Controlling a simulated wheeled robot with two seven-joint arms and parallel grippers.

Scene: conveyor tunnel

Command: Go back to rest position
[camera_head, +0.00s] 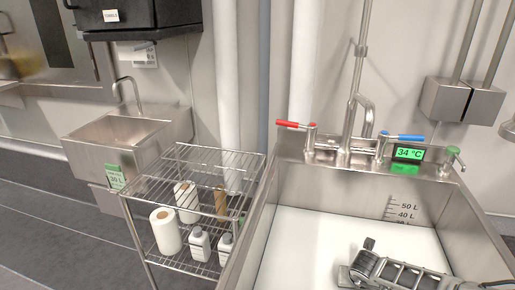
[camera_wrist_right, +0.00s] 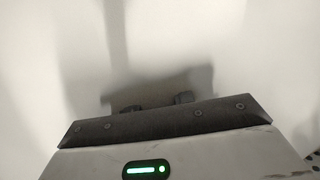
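My right gripper (camera_head: 357,260) reaches in from the lower right of the head view, over the steel sink basin (camera_head: 262,212). Its two fingertips look apart, with nothing seen between them. In the right wrist view the gripper's dark fingertips (camera_wrist_right: 157,103) just show beyond the housing edge, in front of a plain pale surface. My left gripper is in neither view.
The basin's back ledge carries a red lever (camera_head: 290,124), a faucet (camera_head: 360,115), a blue lever (camera_head: 405,137), a 34 °C display (camera_head: 409,153) and a green knob (camera_head: 453,151). Left of it stands a wire rack (camera_head: 190,175) with paper rolls and bottles. A smaller sink (camera_head: 128,135) is behind.

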